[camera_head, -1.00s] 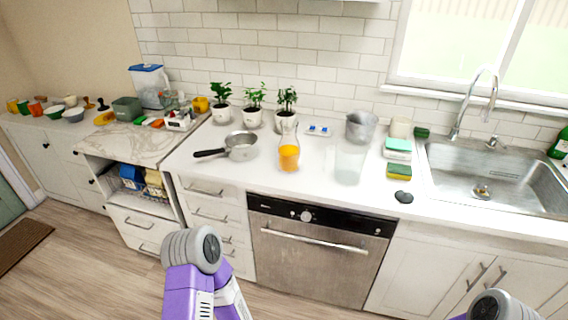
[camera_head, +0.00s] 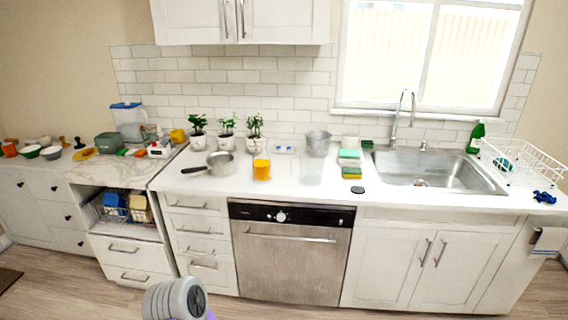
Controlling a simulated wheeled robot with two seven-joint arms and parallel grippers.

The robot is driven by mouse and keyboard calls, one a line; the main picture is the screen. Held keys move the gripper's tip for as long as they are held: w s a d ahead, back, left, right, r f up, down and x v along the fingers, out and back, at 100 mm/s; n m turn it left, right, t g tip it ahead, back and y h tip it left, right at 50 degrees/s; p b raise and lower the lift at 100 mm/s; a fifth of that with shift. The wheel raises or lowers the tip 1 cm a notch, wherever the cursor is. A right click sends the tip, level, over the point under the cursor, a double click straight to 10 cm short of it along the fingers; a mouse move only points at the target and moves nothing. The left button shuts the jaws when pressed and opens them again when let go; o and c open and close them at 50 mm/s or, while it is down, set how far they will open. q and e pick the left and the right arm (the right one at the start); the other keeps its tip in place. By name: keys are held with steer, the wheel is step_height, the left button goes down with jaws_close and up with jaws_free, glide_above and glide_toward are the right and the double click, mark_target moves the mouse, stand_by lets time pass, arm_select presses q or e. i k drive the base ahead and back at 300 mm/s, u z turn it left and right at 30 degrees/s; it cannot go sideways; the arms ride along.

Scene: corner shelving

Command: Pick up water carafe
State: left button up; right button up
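A clear carafe (camera_head: 262,169) with orange liquid in its lower part stands upright on the white counter, above the dishwasher and right of a metal saucepan (camera_head: 221,163). Its clear neck is hard to see against the plant pot behind it. A clear, empty-looking glass vessel (camera_head: 310,172) stands to its right. A pitcher with a blue lid (camera_head: 128,113) stands at the back left. I cannot tell for certain which of these is the water carafe. Only a grey and purple link of my arm shows at the bottom; neither gripper is in view.
Several potted plants (camera_head: 227,142) line the wall behind the carafe. A metal pot (camera_head: 318,143), sponges (camera_head: 351,173) and a sink (camera_head: 425,172) are to the right. The dishwasher (camera_head: 291,260) is below the counter. The counter's front strip is mostly clear.

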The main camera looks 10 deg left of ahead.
mark_target(262, 162)
steer(key=z, duration=0.5)
steer(key=i, duration=0.85)
steer(key=z, duration=0.25)
